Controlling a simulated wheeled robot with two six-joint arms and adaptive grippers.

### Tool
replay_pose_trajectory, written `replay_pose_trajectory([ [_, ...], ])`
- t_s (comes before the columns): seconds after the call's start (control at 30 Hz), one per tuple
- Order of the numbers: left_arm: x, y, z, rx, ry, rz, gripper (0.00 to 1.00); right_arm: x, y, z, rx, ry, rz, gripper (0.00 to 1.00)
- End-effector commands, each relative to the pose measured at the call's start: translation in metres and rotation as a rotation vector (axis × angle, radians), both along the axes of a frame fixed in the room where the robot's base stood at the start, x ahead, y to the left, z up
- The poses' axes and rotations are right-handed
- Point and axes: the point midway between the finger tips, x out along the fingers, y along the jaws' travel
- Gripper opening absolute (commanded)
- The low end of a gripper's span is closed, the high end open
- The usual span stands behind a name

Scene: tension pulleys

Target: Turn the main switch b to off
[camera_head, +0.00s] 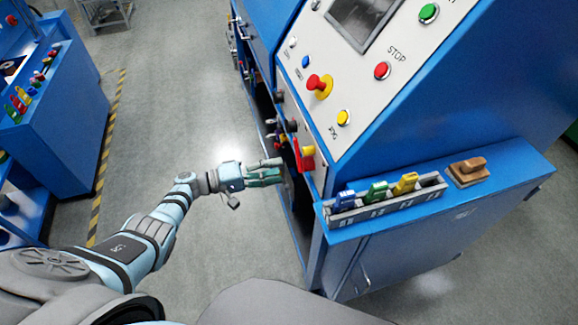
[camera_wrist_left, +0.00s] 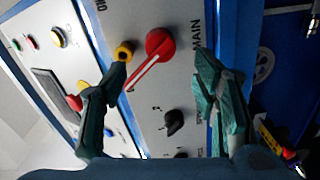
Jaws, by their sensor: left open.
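The main switch (camera_wrist_left: 160,43) is a red rotary knob with a long red handle edged in white. It sits on a pale panel beside the printed word MAIN in the left wrist view, and I cannot read its position marks. My left gripper (camera_head: 281,170) is open in front of that panel. In the left wrist view its two dark green fingers (camera_wrist_left: 165,62) stand apart, with the switch showing between them. Nothing is held. My right gripper is not in view.
A yellow knob (camera_wrist_left: 124,51) is close beside the switch, by one fingertip. A black knob (camera_wrist_left: 174,122) is on the same panel. A red emergency button (camera_head: 319,85) is higher up. A rack (camera_head: 345,215) of coloured tags juts out at the right. Open floor (camera_head: 190,100) lies left.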

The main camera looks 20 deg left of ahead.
Motion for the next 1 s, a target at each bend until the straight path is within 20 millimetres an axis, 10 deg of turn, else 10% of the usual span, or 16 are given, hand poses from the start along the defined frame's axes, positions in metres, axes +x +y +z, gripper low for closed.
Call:
replay_pose_trajectory([
  [0.33, -0.006, 0.009, 0.001, 0.0, 0.0, 0.0, 0.54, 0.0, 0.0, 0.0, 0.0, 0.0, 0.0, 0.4],
  [0.47, -0.006, 0.01, -0.01, 0.028, -0.032, 0.048, 0.34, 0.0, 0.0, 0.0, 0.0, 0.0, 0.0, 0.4],
  [0.63, -0.029, 0.039, -0.112, 0.386, -0.142, 0.403, 0.06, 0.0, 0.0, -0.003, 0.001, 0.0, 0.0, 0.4],
  [0.8, -0.2, 0.074, -0.296, 1.174, 0.178, 0.399, 0.0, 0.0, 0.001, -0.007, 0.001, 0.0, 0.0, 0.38],
  [1.0, -0.407, 0.043, -0.374, 1.476, 0.505, -0.158, 0.0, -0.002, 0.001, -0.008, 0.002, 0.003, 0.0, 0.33],
])
